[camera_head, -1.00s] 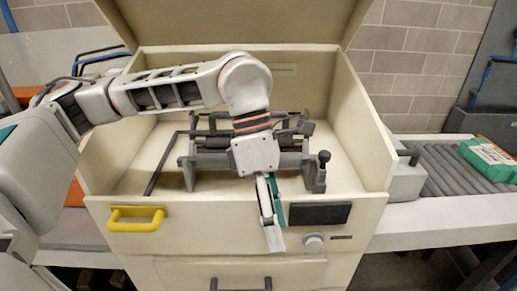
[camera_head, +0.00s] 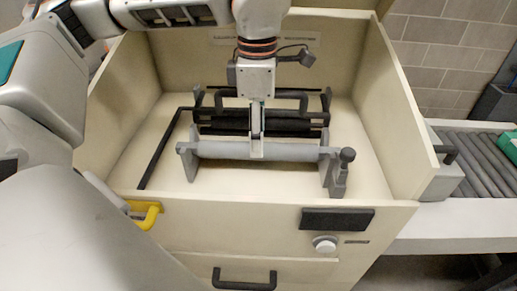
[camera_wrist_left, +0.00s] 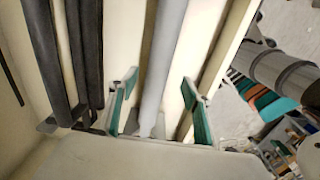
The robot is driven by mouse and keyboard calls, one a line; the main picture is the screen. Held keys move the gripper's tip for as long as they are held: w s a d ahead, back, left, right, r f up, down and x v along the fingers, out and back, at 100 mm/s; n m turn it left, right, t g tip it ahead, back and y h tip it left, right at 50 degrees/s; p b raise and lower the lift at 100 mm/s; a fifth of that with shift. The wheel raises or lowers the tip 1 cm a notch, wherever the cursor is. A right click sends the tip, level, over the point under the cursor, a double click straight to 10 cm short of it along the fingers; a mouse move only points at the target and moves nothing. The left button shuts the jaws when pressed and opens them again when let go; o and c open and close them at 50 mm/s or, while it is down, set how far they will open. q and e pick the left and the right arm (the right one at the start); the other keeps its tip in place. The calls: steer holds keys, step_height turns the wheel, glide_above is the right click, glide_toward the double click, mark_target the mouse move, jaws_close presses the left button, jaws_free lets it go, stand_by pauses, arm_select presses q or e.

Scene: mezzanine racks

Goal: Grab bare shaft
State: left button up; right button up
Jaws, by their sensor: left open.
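The bare shaft (camera_head: 218,150) is a light grey rod lying across the front of a grey bracket frame inside the open cream machine. It also shows in the left wrist view (camera_wrist_left: 165,55), running between the fingers. My left gripper (camera_head: 257,152) points down at the shaft's middle. In the left wrist view, its open, green-padded fingers (camera_wrist_left: 160,90) stand on either side of the shaft, with a gap visible on both sides. One finger hides part of the shaft in the head view. My right gripper is not in view.
Black rollers (camera_head: 290,123) lie just behind the shaft. A dark knob (camera_head: 347,155) stands at the frame's right end. The cream machine walls (camera_head: 370,130) surround the frame. A yellow handle (camera_head: 146,214) is at front left. A roller conveyor (camera_head: 485,160) lies to the right.

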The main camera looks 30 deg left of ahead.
arm_select(q)
step_height(320, 180, down, 3)
steer(key=shift+w+a+r, duration=0.1)
steer(key=shift+w+r, duration=0.05)
steer(key=shift+r, duration=0.05)
steer(key=shift+f, duration=0.45)
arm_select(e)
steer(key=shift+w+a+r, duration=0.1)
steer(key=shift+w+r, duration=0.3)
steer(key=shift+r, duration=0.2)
arm_select(q)
jaws_close()
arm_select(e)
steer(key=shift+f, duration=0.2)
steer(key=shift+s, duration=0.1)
arm_select(q)
steer(key=shift+w+r, duration=0.1)
